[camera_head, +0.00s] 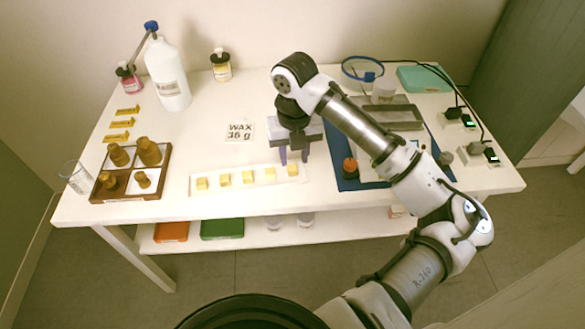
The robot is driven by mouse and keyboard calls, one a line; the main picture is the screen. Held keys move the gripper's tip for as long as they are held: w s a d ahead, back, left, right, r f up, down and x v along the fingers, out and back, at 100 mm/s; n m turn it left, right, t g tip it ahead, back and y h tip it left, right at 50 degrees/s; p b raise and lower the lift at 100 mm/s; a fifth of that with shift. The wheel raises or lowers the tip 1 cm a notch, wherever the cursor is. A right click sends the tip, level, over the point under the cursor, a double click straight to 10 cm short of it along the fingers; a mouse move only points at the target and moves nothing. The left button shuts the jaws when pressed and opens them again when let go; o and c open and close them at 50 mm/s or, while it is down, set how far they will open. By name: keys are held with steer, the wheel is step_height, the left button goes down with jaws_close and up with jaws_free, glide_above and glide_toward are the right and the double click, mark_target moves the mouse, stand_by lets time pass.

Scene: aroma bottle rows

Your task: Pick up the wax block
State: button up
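Several small yellow wax blocks stand in a row on a long white tray (213,189) near the table's front edge. The rightmost wax block (293,170) lies just below my gripper (294,160). The leftmost wax block is at the other end of the tray (201,184). My gripper points down, with its two purple-grey fingers apart and nothing seen between them. The fingertips are close to the far side of the rightmost block in the picture; their exact height above it cannot be told.
A "WAX 36 g" card (240,131) lies behind the tray. A brown compartment box (126,193) with bottles stands left. A large white bottle (168,75) stands behind it. A blue mat (345,184) with an orange-topped bottle (350,167) lies right of my gripper.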

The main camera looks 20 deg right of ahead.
mark_target(293, 170)
step_height(293, 170, down, 4)
steer(key=shift+a+f+p, duration=0.1)
steer(key=shift+a+p, duration=0.05)
steer(key=shift+p, duration=0.15)
steer(key=shift+c, duration=0.4)
steer(key=c, duration=0.6)
jaws_close()
step_height(293, 170, up, 20)
